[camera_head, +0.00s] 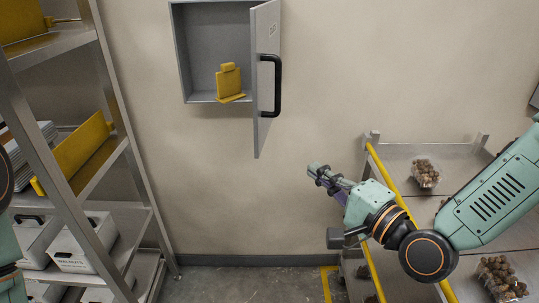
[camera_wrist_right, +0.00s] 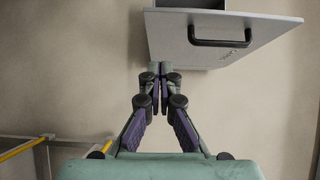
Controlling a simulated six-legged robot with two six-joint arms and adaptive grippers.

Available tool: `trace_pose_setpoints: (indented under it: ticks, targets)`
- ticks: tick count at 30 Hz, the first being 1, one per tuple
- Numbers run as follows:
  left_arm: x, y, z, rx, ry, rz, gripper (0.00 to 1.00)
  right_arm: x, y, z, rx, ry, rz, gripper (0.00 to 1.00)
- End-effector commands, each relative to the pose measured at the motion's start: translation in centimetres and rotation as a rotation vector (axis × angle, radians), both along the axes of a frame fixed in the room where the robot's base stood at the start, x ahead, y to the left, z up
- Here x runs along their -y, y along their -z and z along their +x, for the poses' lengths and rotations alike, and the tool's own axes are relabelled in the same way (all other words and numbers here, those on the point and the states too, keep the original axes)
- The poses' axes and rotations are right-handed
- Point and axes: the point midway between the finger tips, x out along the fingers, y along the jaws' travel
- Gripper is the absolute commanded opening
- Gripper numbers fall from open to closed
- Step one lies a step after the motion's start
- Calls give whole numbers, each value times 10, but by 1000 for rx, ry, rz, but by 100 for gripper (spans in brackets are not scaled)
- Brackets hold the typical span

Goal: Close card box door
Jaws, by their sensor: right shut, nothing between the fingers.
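The grey card box (camera_head: 180,50) is mounted on the wall, and its inside shows. Its grey door (camera_head: 264,25) stands open, swung out from the box's right side. A black handle (camera_head: 276,86) is on the door's face. A yellow object (camera_head: 229,82) stands inside the box. My right gripper (camera_head: 314,172) is shut and empty, below and to the right of the door, apart from it in the head view. In the right wrist view, the shut fingertips (camera_wrist_right: 161,70) appear just below the door (camera_wrist_right: 265,32), whose handle (camera_wrist_right: 220,42) also shows. My left gripper is out of view.
A metal shelf rack (camera_head: 140,190) with yellow items and white boxes stands at the left. At the right, a metal rack (camera_head: 400,150) with a yellow rail (camera_head: 385,180) holds clear trays (camera_head: 425,173) of brown round items, close to my right arm. The wall between is clear.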

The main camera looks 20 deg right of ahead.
Motion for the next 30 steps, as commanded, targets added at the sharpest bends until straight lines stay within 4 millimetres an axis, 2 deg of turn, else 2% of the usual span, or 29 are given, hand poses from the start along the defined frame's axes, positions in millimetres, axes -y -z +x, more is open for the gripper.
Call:
trace_pose_setpoints:
  ticks: [1, 6, 17, 30]
  targets:
    - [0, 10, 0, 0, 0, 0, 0, -2, 4, 3, 3, -4, -4, 0]
    - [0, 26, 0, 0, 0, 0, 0, -7, 5, 13, 3, -5, -6, 0]
    - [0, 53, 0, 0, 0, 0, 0, -17, 4, 36, 3, -7, -9, 0]
    - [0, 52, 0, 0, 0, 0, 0, -28, 2, 71, -1, -5, -11, 0]
